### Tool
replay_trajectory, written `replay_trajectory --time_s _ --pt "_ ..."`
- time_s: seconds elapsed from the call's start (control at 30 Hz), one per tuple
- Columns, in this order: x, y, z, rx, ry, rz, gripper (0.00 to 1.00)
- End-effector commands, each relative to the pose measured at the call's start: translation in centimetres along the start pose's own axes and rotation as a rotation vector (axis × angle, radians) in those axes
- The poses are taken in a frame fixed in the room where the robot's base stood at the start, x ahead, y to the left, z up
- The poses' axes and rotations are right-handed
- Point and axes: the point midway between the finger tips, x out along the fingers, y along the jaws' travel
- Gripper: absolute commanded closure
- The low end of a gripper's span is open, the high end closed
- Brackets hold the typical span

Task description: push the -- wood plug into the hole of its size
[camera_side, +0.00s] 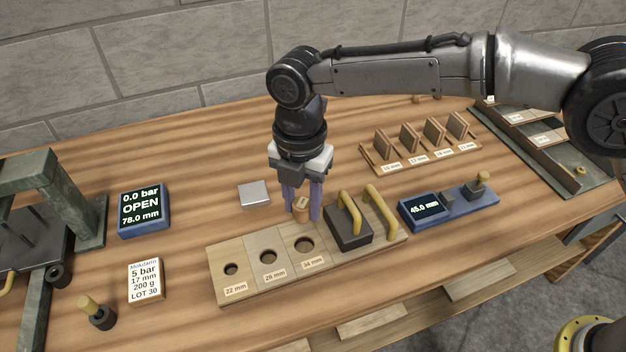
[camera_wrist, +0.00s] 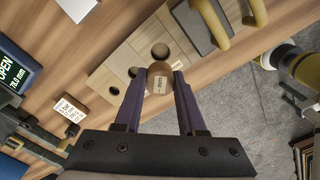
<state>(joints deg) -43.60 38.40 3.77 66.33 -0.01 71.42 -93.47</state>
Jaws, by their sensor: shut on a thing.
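The wood plug (camera_side: 302,205) is a short tan cylinder with a small pale label, too small to read. My gripper (camera_side: 302,214) is shut on it, with a purple finger on each side. The wrist view also shows the plug (camera_wrist: 160,84) between the fingertips (camera_wrist: 160,80). The pale hole board (camera_side: 249,262) has round holes marked 22 mm (camera_side: 231,269), 28 mm (camera_side: 268,257) and 34 mm (camera_side: 304,245). In the side view the plug appears just behind the 34 mm hole, outside every hole. Its exact height above the board is unclear.
A dark block with a yellow handle (camera_side: 348,236) sits on the board's right part, beside another yellow handle (camera_side: 380,212). A blue gauge reading 45.0 mm (camera_side: 424,209) lies to the right. A silver plate (camera_side: 254,194) lies behind the board. A rack of wooden pieces (camera_side: 420,155) stands behind.

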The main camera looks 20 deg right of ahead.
Motion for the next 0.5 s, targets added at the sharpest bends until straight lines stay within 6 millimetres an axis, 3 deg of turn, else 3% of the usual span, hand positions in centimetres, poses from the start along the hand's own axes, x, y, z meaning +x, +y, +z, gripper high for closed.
replay_trajectory --time_s 0.5 --pt "4.1 -0.1 0.1 0.002 0.000 -0.005 1.00"
